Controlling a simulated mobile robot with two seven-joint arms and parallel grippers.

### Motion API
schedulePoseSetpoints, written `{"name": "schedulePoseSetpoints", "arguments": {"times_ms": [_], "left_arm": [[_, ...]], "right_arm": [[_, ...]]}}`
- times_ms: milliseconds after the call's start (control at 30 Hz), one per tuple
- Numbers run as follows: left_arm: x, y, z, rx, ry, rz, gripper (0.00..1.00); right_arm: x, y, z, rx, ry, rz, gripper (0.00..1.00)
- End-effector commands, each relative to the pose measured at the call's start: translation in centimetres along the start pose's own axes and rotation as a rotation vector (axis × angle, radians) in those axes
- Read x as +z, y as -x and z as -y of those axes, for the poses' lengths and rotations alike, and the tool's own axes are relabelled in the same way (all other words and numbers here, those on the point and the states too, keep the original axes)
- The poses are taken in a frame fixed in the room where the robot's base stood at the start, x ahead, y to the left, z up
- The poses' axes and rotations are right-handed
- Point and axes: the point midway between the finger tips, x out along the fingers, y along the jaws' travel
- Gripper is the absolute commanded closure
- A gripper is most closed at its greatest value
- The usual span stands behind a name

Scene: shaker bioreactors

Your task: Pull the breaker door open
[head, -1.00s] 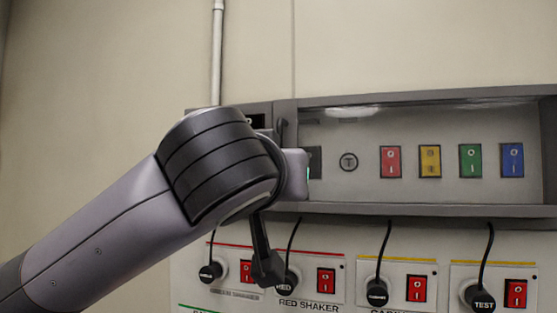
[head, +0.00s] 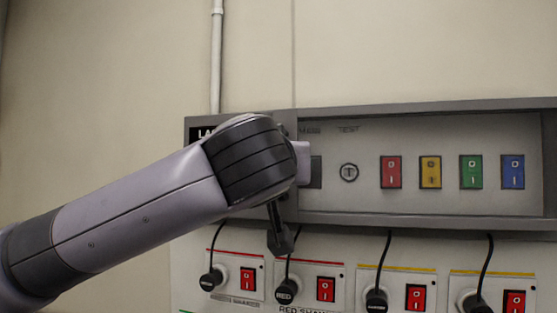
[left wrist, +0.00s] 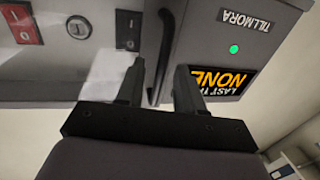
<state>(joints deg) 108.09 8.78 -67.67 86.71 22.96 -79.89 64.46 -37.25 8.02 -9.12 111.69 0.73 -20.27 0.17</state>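The breaker box (head: 420,220) is on the wall, with a row of coloured switches behind its clear front. In the left wrist view, which is upside down, a pale glare patch lies on the clear door (left wrist: 104,72). The door's dark bar handle (left wrist: 158,58) stands at its edge. My left gripper (left wrist: 161,66) is open, with one finger on each side of the handle; I cannot tell whether either touches it. In the head view my left wrist hides the fingers and most of the handle. The door appears closed. My right gripper is not in view.
Red (head: 391,172), yellow, green and blue switches line the box. Below it, several black plugs with cables and red rocker switches (head: 326,290) sit close under my wrist. A display reading NONE (left wrist: 215,80) is beside the handle.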

Motion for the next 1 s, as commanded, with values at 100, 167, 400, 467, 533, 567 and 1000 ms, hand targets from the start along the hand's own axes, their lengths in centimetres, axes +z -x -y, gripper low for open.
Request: {"name": "schedulePoseSetpoints", "arguments": {"times_ms": [100,167,400,467,533,567,1000], "left_arm": [[0.05,0.02,-0.03,0.001,0.000,0.000,0.63],[0.05,0.02,-0.03,0.001,0.000,0.000,0.76],[0.04,0.04,-0.03,0.001,0.000,0.000,1.00],[0.03,0.05,-0.03,0.001,0.000,0.000,1.00],[0.03,0.05,-0.03,0.001,0.000,0.000,1.00],[0.03,0.05,-0.03,0.001,0.000,0.000,1.00],[0.01,0.06,-0.03,0.001,0.000,0.000,1.00]], "right_arm": [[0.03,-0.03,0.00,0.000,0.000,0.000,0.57],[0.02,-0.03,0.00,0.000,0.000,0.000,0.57],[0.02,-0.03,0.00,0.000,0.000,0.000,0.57],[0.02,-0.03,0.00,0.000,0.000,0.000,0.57],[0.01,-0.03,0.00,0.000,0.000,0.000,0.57],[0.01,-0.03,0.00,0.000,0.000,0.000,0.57],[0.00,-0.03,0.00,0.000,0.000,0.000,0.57]]}}
